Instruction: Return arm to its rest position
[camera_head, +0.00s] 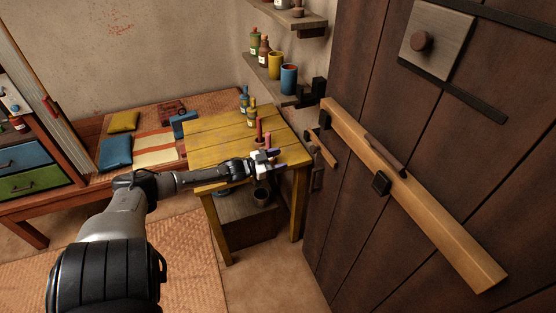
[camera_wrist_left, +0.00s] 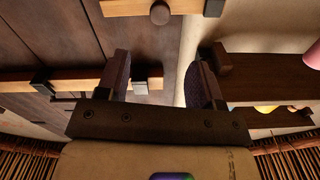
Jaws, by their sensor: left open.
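My left arm (camera_head: 105,225) reaches in from the lower left, stretched out toward the small yellow table (camera_head: 205,143). My left gripper (camera_head: 270,157) is at the table's right part, near the door side. In the left wrist view the two fingers of my left gripper (camera_wrist_left: 162,80) stand apart with nothing between them. My right arm and gripper are not in view.
A dark plank door (camera_head: 400,140) with a slanted wooden bar (camera_head: 420,205) stands close right of the gripper. Small bottles (camera_head: 251,113) and a red item (camera_head: 259,130) stand on the table. Wall shelves (camera_head: 270,82) hold jars above. A low bench with cushions (camera_head: 116,153) lies left.

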